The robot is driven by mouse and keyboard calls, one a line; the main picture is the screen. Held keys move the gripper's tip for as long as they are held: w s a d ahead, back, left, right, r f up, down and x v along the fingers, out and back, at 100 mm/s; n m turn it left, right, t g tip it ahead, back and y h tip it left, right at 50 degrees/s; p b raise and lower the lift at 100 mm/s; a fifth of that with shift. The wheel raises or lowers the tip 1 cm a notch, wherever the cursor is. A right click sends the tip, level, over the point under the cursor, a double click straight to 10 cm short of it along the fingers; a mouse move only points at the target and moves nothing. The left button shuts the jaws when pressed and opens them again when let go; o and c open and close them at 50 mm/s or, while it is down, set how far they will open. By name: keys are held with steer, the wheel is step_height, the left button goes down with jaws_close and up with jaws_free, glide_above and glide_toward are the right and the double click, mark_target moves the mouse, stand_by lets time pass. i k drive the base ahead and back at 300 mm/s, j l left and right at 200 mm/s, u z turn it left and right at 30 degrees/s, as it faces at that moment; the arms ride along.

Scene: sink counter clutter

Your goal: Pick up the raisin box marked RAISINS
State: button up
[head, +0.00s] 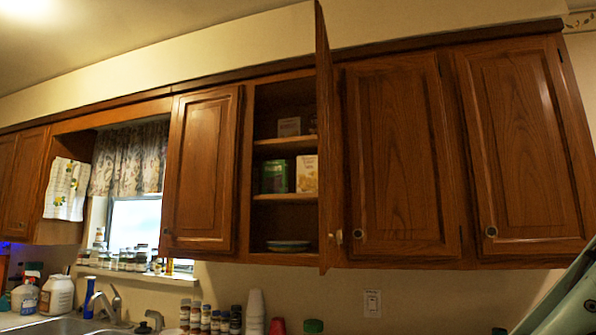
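No lettering that reads RAISINS can be made out in the head view. An open cupboard in the middle holds a few packages, and any of them could be the raisin box. A pale yellow box (307,173) stands on the middle shelf, beside a dark green package (274,176) at its left. A small pale box (289,126) stands on the upper shelf. Their labels are too small to read. Part of what looks like my own arm shows at the lower right edge. My gripper is not in view.
The open cupboard door (325,140) juts out at the right of the shelves. A dish (288,245) lies on the cupboard bottom. Below are a faucet (108,302), several spice jars (205,318), white stacked cups (255,312) and a white jug (57,295).

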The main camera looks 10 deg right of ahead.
mark_target(274, 174)
steer(key=i+j, duration=0.2)
steer(key=j, duration=0.15)
steer(key=i+j+z, duration=0.1)
steer(key=i+j, duration=0.3)
steer(key=j, duration=0.25)
steer(key=i+j+z, duration=0.15)
steer(key=j, duration=0.2)
steer(key=i+j, duration=0.2)
steer(key=j, duration=0.15)
